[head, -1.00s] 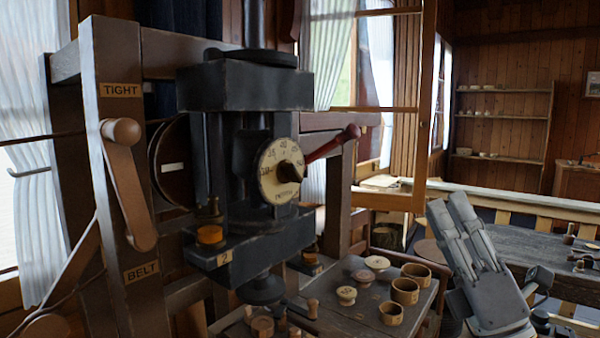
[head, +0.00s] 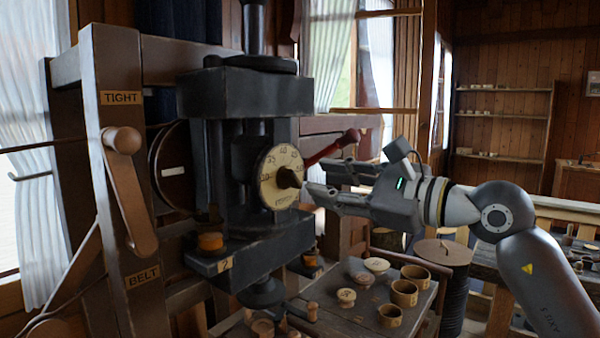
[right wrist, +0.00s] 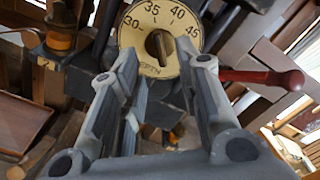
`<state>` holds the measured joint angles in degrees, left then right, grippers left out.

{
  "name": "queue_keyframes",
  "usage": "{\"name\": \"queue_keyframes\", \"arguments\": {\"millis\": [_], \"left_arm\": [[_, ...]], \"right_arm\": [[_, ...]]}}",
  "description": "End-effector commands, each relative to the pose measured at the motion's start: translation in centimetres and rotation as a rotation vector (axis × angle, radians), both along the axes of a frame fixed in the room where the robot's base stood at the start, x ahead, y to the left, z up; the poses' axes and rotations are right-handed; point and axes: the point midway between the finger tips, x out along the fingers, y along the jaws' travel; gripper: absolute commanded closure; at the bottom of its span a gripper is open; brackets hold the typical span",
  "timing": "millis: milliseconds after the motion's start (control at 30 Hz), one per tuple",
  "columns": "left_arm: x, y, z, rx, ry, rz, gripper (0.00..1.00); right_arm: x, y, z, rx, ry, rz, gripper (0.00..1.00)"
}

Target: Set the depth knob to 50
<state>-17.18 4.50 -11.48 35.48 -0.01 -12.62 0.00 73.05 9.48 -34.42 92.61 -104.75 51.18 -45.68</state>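In the right wrist view the knob (right wrist: 158,46) sits in the dial (right wrist: 140,42), where 30, 35, 40 and 45 are readable. I cannot tell exactly which number the knob points to. My right gripper (head: 320,178) is open and empty, with its fingertips just right of the knob and apart from it. The right wrist view shows the fingers (right wrist: 165,75) spread, facing the dial. My left gripper is not in view.
A red-handled lever (head: 335,147) sticks out right of the dial, close to my upper finger. A small table (head: 355,318) below holds wooden cups and spools. A wooden post with a TIGHT/BELT crank lever (head: 132,195) stands at the left.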

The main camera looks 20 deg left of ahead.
Motion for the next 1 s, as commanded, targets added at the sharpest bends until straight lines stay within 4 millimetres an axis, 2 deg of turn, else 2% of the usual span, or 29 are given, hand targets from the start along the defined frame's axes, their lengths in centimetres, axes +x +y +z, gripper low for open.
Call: {"name": "queue_keyframes", "arguments": {"millis": [100,300,500,733,1000], "left_arm": [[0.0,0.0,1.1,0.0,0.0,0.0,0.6],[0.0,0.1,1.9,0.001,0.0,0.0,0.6],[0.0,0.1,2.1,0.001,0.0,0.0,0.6],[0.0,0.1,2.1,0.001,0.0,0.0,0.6],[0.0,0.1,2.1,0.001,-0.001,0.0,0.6]], "right_arm": [[0.7,2.4,0.3,0.002,0.005,0.003,0.69],[1.7,5.0,0.3,0.004,0.003,0.003,0.69],[2.1,6.0,0.0,0.003,0.002,0.003,0.69],[2.1,6.0,0.0,0.002,0.002,0.001,0.69],[2.1,6.0,0.0,0.003,0.002,0.002,1.0]]}}
